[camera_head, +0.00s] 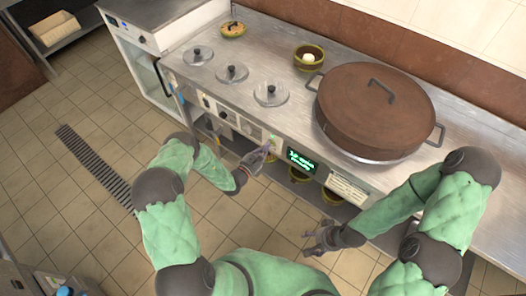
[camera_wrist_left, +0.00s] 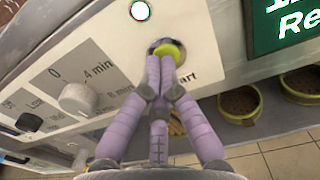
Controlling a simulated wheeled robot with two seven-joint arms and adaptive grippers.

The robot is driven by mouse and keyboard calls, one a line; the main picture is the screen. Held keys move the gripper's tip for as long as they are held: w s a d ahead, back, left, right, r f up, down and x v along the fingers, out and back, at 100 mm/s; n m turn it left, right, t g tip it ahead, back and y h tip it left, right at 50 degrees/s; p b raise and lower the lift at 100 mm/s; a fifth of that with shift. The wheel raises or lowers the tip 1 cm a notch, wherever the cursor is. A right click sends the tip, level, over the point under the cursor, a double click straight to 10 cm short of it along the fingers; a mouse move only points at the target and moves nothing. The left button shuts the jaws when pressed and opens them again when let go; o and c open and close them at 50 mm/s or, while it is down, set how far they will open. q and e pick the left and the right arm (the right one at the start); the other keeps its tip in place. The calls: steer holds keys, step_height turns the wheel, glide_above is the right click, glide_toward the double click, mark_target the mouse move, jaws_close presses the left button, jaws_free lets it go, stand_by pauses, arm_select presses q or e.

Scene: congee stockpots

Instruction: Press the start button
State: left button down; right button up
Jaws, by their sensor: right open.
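The start button (camera_wrist_left: 174,50) is a yellow-green round button in a metal ring on the white control panel. The label below it is partly hidden and reads "art". My left gripper (camera_head: 265,151) is at the panel front in the head view. In the left wrist view its purple fingers (camera_wrist_left: 164,64) are together, with tips at the button and covering part of it. Whether they press it in, I cannot tell. My right gripper (camera_head: 312,239) is open and empty over the floor, away from the counter.
A green-lit display (camera_head: 301,160) is right of the button. A knob (camera_wrist_left: 78,99) with minute marks is to its left. A large brown lidded pot (camera_head: 350,105) and several small lids stand on the counter. Bowls (camera_wrist_left: 240,102) sit on a shelf below.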

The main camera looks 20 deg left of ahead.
arm_select(q)
steer(key=shift+w+d+r, duration=0.2)
steer(key=shift+w, duration=0.6)
arm_select(e)
steer(key=shift+s+a, duration=0.1)
